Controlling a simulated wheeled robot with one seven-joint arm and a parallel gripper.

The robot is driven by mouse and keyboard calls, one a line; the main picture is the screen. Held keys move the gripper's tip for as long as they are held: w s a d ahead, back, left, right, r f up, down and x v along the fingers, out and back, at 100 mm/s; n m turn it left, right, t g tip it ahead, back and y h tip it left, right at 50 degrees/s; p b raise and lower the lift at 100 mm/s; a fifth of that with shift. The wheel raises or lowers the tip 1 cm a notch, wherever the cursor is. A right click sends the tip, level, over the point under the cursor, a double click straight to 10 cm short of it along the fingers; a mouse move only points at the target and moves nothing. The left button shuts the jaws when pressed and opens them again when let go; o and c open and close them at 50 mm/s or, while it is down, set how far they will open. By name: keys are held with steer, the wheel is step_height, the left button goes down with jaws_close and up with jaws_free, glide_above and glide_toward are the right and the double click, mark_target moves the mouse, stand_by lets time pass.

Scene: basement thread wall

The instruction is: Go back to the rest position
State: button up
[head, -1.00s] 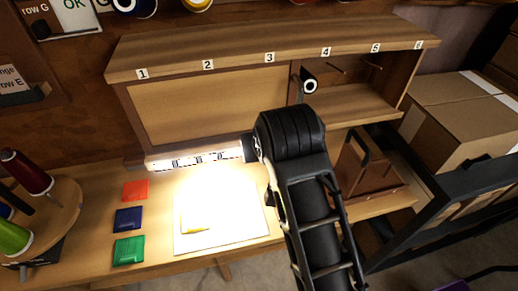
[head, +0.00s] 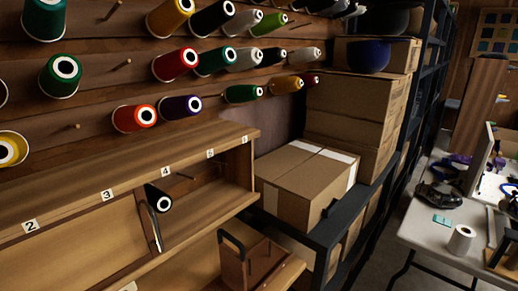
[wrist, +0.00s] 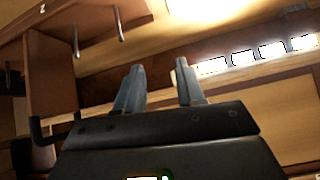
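My gripper (wrist: 160,88) shows in the wrist view with its two grey fingers apart and nothing between them. It faces the underside of the wooden cabinet, with a lit label strip (wrist: 255,52) to the right and wooden panels with pegs to the upper left. In the head view my arm and gripper are out of the picture. The numbered wooden cabinet (head: 90,205) is at the lower left, with a black spool (head: 159,199) at its compartment opening near number 4.
Thread cones such as a red one (head: 175,63) hang on the wall pegs. Cardboard boxes (head: 302,180) stand on a black rack right of the cabinet. A white table (head: 435,235) with a white spool (head: 461,240) is at the right.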

steer(key=s+d+f+m+t+h, duration=0.1)
steer(key=s+d+f+m+t, duration=0.1)
steer(key=s+d, duration=0.45)
steer(key=s+d+f+m+t, duration=0.2)
steer(key=s+d, duration=0.2)
steer(key=d, duration=0.6)
steer(key=s+d+f+m+t+h, duration=0.1)
steer(key=s+d+f+m+t, duration=0.1)
steer(key=s+d, duration=0.5)
steer(key=s+d+r+m+t+h, duration=0.2)
steer(key=s+d+r+h, duration=0.2)
steer(key=s+d+r, duration=0.9)
steer(key=shift+s+d+t+h, duration=0.35)
steer(key=shift+s+d, duration=0.25)
steer(key=shift+d, duration=0.65)
